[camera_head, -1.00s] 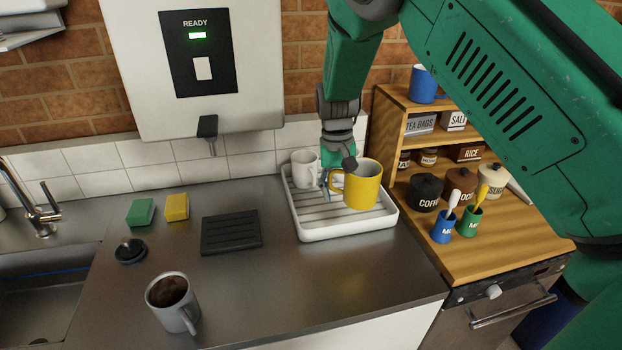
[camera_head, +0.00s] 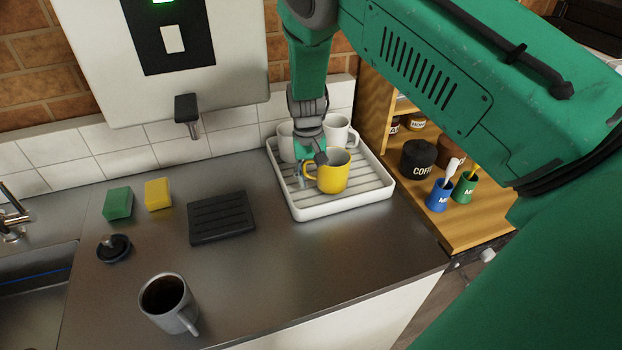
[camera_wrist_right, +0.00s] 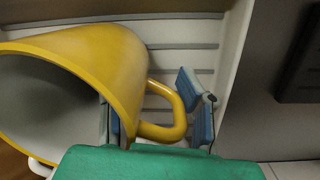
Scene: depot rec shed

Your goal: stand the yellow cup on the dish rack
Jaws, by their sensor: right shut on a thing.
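The yellow cup (camera_head: 335,178) is upright over the front middle of the white dish rack (camera_head: 345,206). I cannot tell whether its base touches the slats. My right gripper (camera_head: 310,178) is shut on the cup at its handle side, left of the cup. In the right wrist view the cup (camera_wrist_right: 112,58) fills the left, its open mouth facing left. The blue finger pads of my right gripper (camera_wrist_right: 160,112) show around the handle, and the rack slats (camera_wrist_right: 185,32) lie behind. My left gripper is not in view.
Two white mugs (camera_head: 337,130) stand at the back of the rack, close to my gripper. A wooden shelf (camera_head: 465,228) with jars and small cups is to the right. A filled mug (camera_head: 168,303), black drip tray (camera_head: 222,217) and sponges (camera_head: 118,203) sit left.

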